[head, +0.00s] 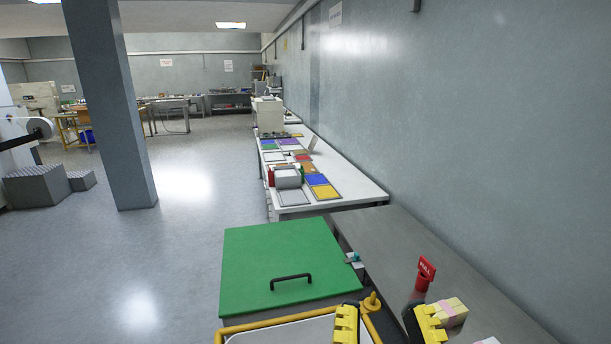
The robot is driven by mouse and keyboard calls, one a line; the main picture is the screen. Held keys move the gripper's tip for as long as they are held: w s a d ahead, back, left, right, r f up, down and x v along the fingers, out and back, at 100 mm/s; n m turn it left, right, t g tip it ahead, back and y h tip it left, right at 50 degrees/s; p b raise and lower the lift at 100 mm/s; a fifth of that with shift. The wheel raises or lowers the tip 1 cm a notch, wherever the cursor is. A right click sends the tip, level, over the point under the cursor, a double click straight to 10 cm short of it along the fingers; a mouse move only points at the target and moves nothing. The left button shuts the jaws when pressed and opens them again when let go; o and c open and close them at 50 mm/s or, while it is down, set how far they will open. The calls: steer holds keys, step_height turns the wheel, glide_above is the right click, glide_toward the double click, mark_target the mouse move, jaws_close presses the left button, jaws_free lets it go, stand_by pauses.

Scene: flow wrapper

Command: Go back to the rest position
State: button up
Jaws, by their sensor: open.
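My gripper (387,323) is at the bottom edge of the head view. Its two yellow-and-black fingers stand wide apart, open, with nothing seen held between them. The fingers appear over the right end of a yellow-rimmed white surface (290,332) and the near edge of the grey metal counter (400,238). The rest of my arm is out of view.
A green panel (265,253) with a black handle (291,279) lies ahead. A red labelled piece (424,276) and a pale yellow-and-pink block (451,312) are on the counter at right. A white table (352,184) with coloured trays stands beyond. Open floor lies left, around a pillar (115,110).

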step_height(320, 180, up, 32)
steer(key=p, duration=3)
steer(key=shift+r, duration=0.25)
